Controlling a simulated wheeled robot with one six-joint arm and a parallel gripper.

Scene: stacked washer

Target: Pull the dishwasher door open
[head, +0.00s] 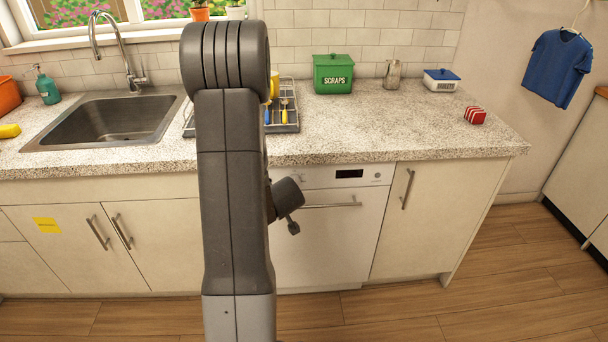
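The dishwasher (335,235) is a white front under the counter, right of the picture's middle. Its door looks shut and flush with the cabinets. A bar handle (335,205) runs across its upper part, below a panel with a small dark display (349,174). My arm stands upright in front and hides the dishwasher's left side and the handle's left end. Part of my gripper (293,227) shows as a small dark piece beside the arm, near the handle's left part. Its fingers are too small and hidden to tell open from shut, or whether they touch the handle.
A cabinet (435,220) with a vertical handle adjoins the dishwasher on the right. The counter (400,125) above holds a dish rack, a green scraps box (333,74) and a sink (108,120). The wooden floor (450,300) in front looks clear.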

